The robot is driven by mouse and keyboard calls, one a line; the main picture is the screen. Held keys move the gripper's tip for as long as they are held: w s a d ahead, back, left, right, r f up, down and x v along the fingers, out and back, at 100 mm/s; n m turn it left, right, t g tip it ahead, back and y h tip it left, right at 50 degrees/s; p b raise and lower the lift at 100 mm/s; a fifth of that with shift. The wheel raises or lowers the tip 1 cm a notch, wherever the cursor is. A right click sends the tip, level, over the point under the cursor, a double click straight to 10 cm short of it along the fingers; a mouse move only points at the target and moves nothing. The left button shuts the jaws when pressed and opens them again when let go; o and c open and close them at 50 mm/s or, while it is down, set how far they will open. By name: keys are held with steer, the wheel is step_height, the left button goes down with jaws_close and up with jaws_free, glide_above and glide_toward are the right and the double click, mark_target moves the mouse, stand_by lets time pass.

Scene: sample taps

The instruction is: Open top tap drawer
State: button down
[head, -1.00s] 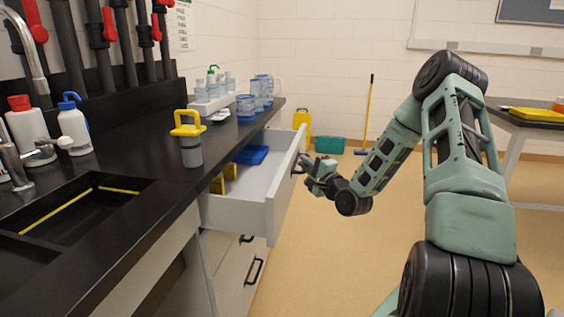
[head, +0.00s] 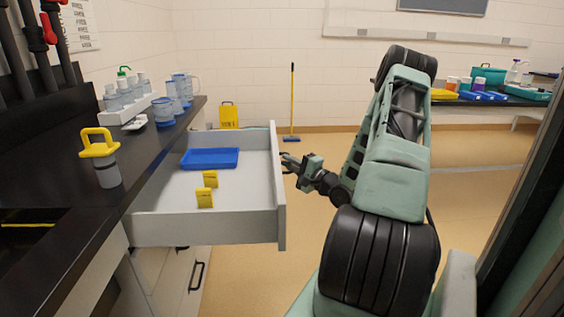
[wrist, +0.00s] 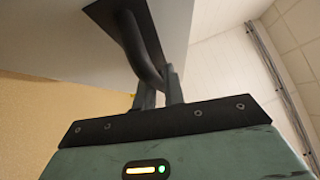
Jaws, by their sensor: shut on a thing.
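The top drawer (head: 205,227) is white and stands pulled well out from under the black counter in the head view. My gripper (head: 284,162) is at the outer side of the drawer front. In the wrist view my gripper (wrist: 160,88) has its fingers shut on the dark curved drawer handle (wrist: 139,48), which is fixed to the white drawer front (wrist: 60,45). In the head view the drawer front hides the handle.
The black counter (head: 55,188) carries a yellow-handled container (head: 103,160) and several blue-and-clear vessels (head: 180,88). A lower drawer handle (head: 197,276) shows below. A yellow broom (head: 292,100) leans at the back wall. Open floor (head: 320,225) lies right of the drawer.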

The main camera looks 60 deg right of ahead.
steer(key=shift+s, duration=0.1)
steer(key=c, duration=1.5)
jaws_free()
steer(key=s, duration=0.5)
steer(key=s+a+f, duration=0.1)
steer(key=s, duration=0.5)
steer(key=s+a+f, duration=0.1)
steer(key=s, duration=0.5)
steer(key=shift+a+f, duration=0.1)
steer(key=shift+f, duration=0.1)
